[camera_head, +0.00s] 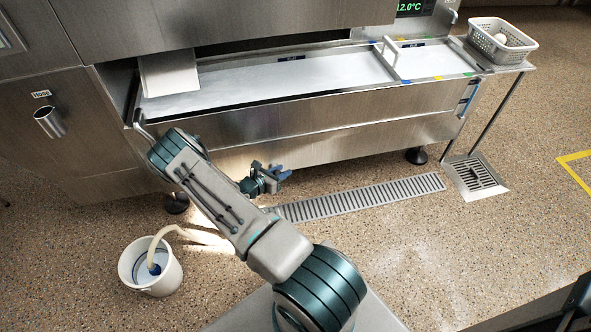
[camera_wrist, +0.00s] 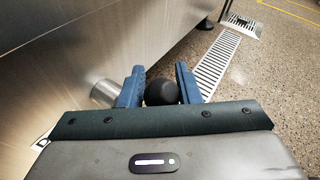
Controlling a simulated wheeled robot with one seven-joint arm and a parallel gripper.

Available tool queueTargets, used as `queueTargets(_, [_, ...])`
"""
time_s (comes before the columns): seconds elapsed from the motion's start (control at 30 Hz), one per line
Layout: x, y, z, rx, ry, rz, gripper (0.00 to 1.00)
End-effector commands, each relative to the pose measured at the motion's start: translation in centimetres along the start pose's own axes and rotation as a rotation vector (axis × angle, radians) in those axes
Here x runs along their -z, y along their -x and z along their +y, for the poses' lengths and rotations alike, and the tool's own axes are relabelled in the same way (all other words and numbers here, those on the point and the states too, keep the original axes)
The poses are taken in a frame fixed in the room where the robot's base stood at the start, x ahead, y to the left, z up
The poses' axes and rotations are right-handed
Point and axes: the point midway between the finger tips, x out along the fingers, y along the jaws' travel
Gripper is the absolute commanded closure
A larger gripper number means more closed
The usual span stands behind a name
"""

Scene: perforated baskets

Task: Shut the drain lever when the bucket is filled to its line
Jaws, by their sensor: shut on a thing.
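The white bucket (camera_head: 126,266) stands on the floor at the lower left in the head view. A cream hose (camera_head: 166,234) runs into it and has a blue end (camera_head: 155,269) inside. The fill line and exact water level are too small to tell. My gripper (camera_head: 283,174) is low at the front of the steel tank. In the wrist view, its blue fingers (camera_wrist: 160,84) are shut on a round black knob (camera_wrist: 161,93), which appears to be the drain lever's end. The rest of the lever is hidden.
The long steel tank (camera_head: 330,142) stands close behind my gripper. A slotted floor drain (camera_head: 350,199) runs along its front to a square grate (camera_head: 474,175). A metal tube (camera_wrist: 105,92) is left of the fingers. A perforated basket (camera_head: 503,53) sits at the far right.

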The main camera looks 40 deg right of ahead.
Motion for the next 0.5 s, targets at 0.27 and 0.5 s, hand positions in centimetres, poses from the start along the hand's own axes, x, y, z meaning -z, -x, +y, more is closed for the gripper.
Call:
queueTargets(0.27, [0.36,0.65,0.02,0.001,0.088,0.055,1.00])
queueTargets(0.5, [0.47,0.59,-0.06,0.005,0.099,0.066,1.00])
